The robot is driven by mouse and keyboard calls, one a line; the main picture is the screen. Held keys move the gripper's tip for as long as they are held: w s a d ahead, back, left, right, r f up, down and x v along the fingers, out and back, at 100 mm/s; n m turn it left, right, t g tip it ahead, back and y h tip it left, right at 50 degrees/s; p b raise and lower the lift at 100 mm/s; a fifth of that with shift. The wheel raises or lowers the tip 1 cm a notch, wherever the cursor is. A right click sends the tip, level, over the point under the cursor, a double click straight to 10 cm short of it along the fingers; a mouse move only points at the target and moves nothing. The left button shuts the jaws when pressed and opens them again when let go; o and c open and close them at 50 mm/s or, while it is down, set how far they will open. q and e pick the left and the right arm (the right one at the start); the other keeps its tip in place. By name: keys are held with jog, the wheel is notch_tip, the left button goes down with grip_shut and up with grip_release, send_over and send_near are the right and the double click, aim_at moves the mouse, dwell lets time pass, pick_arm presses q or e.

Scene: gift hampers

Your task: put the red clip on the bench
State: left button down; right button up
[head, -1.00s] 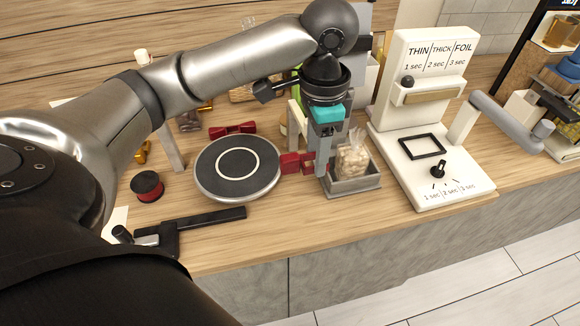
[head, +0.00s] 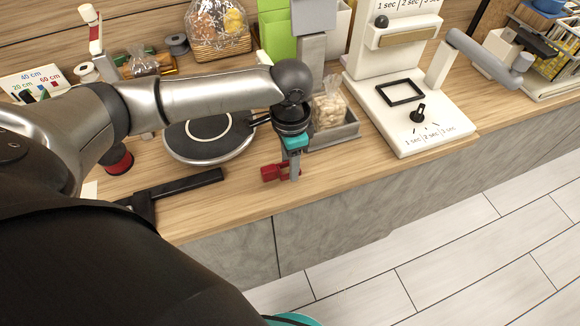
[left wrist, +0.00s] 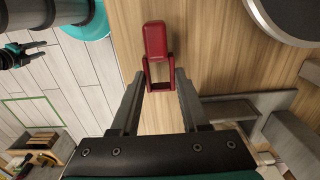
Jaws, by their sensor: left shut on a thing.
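The red clip (head: 271,173) is held by my left gripper (head: 294,174), over the front strip of the wooden bench (head: 232,198). The gripper points down, with the clip sticking out to the left in the head view. In the left wrist view the red clip (left wrist: 155,42) shows between the fingertips of the left gripper (left wrist: 160,84), with bench wood behind it. I cannot tell whether the clip touches the bench. A dark gripper, seemingly my right one (left wrist: 36,52), shows small at the left edge of the left wrist view; its jaws are unclear.
A round grey turntable (head: 205,152) and a grey tray (head: 340,132) with a filled bag (head: 331,106) stand behind the clip. A white sealing machine (head: 420,125) is to the right. A black bar tool (head: 180,186) lies left. The bench's front edge is close.

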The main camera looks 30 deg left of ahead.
pick_arm(q)
jog(key=shift+f, duration=0.95)
jog(key=shift+r, duration=0.1)
jog(key=shift+c, duration=2)
grip_release()
notch_tip(320, 180, up, 12)
jog(key=p, duration=0.2)
